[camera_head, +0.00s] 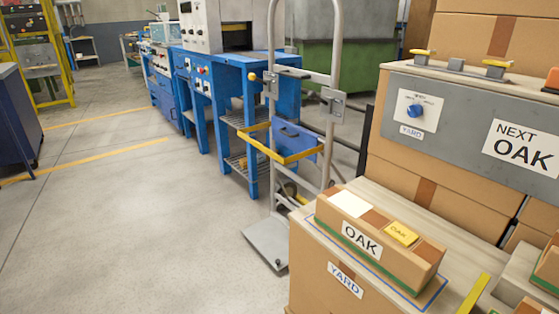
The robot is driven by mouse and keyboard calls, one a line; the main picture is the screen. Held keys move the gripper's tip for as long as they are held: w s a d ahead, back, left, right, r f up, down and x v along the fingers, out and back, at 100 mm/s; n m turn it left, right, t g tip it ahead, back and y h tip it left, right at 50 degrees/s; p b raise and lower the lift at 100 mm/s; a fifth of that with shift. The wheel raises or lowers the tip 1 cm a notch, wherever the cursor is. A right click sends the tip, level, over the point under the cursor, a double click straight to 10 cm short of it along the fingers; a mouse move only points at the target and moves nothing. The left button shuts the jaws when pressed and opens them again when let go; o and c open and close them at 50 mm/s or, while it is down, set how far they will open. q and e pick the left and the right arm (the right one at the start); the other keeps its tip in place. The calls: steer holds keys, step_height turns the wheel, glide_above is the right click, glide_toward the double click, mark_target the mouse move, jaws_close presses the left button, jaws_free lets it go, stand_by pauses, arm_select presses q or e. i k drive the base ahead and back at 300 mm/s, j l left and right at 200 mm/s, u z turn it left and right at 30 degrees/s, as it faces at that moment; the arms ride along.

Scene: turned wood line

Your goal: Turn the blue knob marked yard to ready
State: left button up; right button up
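The blue knob (414,110) sits on a small white plate (430,101) on a grey panel at the right. A label reading YARD (411,132) is just below it. The marks around the knob are too small to read, so I cannot tell which way it points. Neither of my grippers shows in the head view.
The grey panel (464,119) also bears a sign reading NEXT OAK (522,147). Below it, a box labelled OAK (376,238) rests on a carton marked YARD (322,265). A hand truck (328,110) stands left of them. The floor (130,220) at left is clear.

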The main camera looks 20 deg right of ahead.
mark_target(415, 111)
steer(key=z, duration=0.65)
steer(key=j+z, duration=0.25)
steer(key=z, duration=0.2)
steer(key=j+z, duration=0.25)
steer(key=z, duration=0.15)
steer(key=j+z, duration=0.3)
steer(key=z, duration=0.15)
steer(key=j+z, duration=0.2)
steer(key=z, duration=0.2)
steer(key=k+j+z, duration=0.1)
steer(key=j, duration=0.3)
steer(key=k+j+z, duration=0.1)
steer(key=k+j, duration=0.15)
steer(key=k+j+z, duration=0.1)
steer(key=j, duration=0.35)
steer(key=k+j+z, duration=0.1)
steer(key=k+j, duration=0.2)
steer(key=i+j, duration=0.15)
steer(key=j, duration=0.25)
steer(key=i+j, duration=0.1)
steer(key=j, duration=0.3)
steer(key=i+j, duration=0.15)
steer(key=j, duration=0.2)
steer(key=i+j+z, duration=0.1)
steer(key=j, duration=0.3)
steer(key=i+j, duration=0.15)
steer(key=j, duration=0.25)
